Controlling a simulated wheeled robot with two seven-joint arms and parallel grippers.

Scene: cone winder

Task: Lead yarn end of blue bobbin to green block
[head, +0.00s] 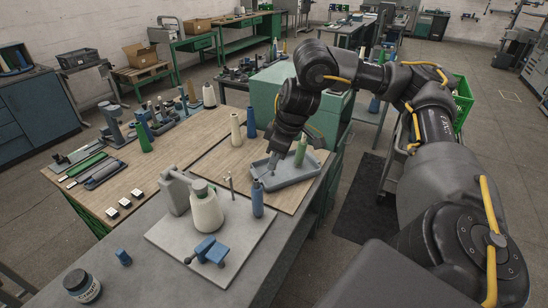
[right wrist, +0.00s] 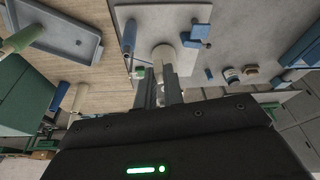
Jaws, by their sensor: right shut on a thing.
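The blue bobbin (head: 257,198) stands upright at the right edge of a pale plate, beside a cream cone (head: 206,212). It also shows in the right wrist view (right wrist: 129,36), left of the cone. My right gripper (head: 272,163) points down over the grey tray, behind the bobbin and apart from it. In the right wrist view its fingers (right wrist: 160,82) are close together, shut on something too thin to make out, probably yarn. I cannot pick out a green block for certain; a small bright green spot shows beside the fingers. My left gripper is not in view.
A blue clamp-like part (head: 208,250) lies on the pale plate (head: 175,238). A grey tray (head: 298,178) and a green bobbin (head: 300,150) are near my right gripper. A dark jar (head: 82,286) stands front left. Bare wood lies left of the tray.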

